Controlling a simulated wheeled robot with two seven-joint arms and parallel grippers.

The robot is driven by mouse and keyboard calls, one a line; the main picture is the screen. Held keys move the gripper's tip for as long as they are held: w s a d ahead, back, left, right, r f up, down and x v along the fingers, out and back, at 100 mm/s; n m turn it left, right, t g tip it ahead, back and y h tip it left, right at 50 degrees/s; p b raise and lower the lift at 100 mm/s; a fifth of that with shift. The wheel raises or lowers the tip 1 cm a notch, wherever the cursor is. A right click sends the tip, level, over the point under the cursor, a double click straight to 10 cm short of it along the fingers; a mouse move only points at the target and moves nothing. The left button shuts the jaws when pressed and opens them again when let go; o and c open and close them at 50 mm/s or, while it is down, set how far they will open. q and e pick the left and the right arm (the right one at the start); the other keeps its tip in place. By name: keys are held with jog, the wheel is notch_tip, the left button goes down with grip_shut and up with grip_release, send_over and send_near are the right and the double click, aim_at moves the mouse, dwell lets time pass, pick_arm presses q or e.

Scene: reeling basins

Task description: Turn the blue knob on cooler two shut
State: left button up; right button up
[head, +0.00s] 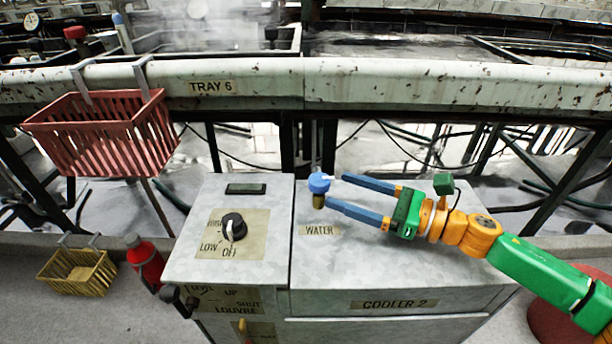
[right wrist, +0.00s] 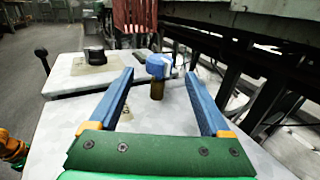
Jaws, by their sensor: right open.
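The blue knob (head: 319,183) stands on a short brass stem on top of the metal cabinet labelled COOLER 2 (head: 400,285), just behind the WATER label (head: 319,230). My right gripper (head: 336,188) reaches in from the right with its two blue fingers open, tips close to the knob. In the right wrist view the blue knob (right wrist: 159,66) shows between and a little beyond the open fingertips of the right gripper (right wrist: 160,75). I cannot tell whether a finger touches it. My left gripper is not in the head view.
A black dial (head: 233,226) marked HIGH, LOW and OFF sits on the cabinet's left top. A red basket (head: 105,135) hangs from the TRAY 6 rail (head: 300,85). A red bottle (head: 146,262) and a yellow basket (head: 78,272) are at the left.

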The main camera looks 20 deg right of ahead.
aim_at(328, 180)
jog(key=shift+w+a+r, duration=0.2)
jog(key=shift+w+a, duration=0.1)
jog(key=shift+a, duration=0.1)
jog(key=p+x, duration=0.1)
jog(key=x, duration=0.2)
jog(key=shift+w+a, duration=0.1)
jog(key=shift+w, duration=0.1)
jog(key=shift+p+x, duration=0.35)
jog(key=shift+x, duration=0.4)
jog(key=shift+f, duration=0.15)
grip_shut()
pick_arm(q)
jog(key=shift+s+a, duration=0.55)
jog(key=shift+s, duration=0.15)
